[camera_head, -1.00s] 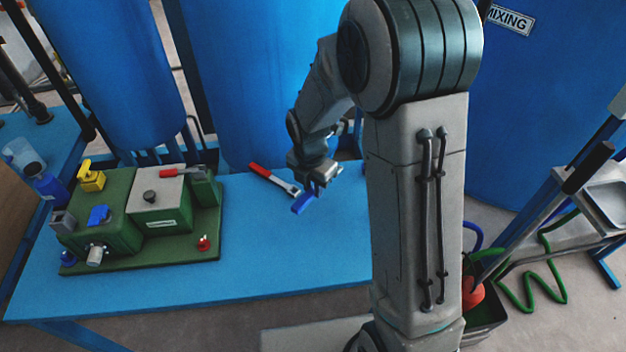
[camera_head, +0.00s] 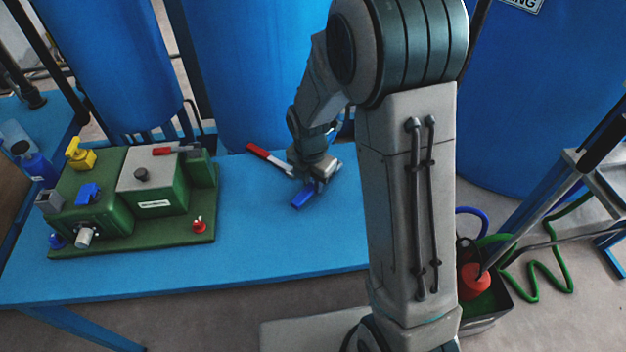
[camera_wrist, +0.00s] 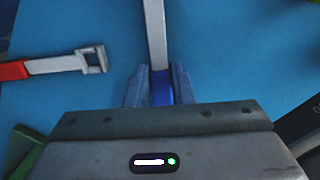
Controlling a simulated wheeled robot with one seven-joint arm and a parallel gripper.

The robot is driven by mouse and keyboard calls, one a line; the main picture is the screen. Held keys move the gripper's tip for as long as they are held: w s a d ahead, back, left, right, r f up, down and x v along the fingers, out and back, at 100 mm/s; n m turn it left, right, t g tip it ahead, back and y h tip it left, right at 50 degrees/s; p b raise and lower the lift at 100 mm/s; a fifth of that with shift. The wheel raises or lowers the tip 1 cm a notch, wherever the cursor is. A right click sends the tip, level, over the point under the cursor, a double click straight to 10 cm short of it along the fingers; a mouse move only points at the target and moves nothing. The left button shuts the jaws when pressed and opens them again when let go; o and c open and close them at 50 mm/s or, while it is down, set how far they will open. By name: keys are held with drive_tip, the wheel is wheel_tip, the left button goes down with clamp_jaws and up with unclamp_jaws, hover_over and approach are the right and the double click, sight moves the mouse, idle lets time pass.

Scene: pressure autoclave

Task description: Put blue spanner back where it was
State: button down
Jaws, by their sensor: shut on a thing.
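The blue spanner (camera_head: 301,199) has a blue handle and, in the wrist view, a pale metal shaft that runs up from the jaws. My gripper (camera_head: 314,189) is over the right part of the blue table (camera_head: 260,235). In the wrist view my gripper (camera_wrist: 160,88) is shut on the blue handle (camera_wrist: 162,92). The spanner is at or just above the table top; I cannot tell if it touches. A red-handled spanner (camera_head: 268,158) lies on the table just behind and left of my gripper, apart from it; it also shows in the wrist view (camera_wrist: 60,63).
A green autoclave unit (camera_head: 160,205) with yellow, blue and red fittings stands on the table's left. Big blue tanks (camera_head: 245,70) stand behind. A bin with hoses (camera_head: 490,310) is on the floor at right. The table's front middle is clear.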

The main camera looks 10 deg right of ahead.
sight(311, 187)
drive_tip(key=shift+f+b, duration=0.4)
drive_tip(key=shift+f, duration=0.25)
drive_tip(key=c, duration=1.2)
unclamp_jaws()
drive_tip(key=shift+o, duration=0.2)
wheel_tip(311, 187, up, 14)
drive_tip(key=p, duration=0.2)
drive_tip(key=shift+s+a, duration=0.3)
drive_tip(key=shift+s, duration=0.1)
drive_tip(key=s+d+r+m+t+p, duration=0.1)
drive_tip(key=s+d+r+m+p, duration=0.2)
drive_tip(key=s+r+m, duration=0.4)
drive_tip(key=s+d+r+m+t+p, duration=0.1)
drive_tip(key=s+d+r+m+p, duration=0.3)
drive_tip(key=m, duration=1.5)
drive_tip(key=s+r+p, duration=0.2)
drive_tip(key=s+r, duration=0.2)
drive_tip(key=s, duration=0.1)
drive_tip(key=shift+s+m+y, duration=0.3)
drive_tip(key=shift+s, duration=0.05)
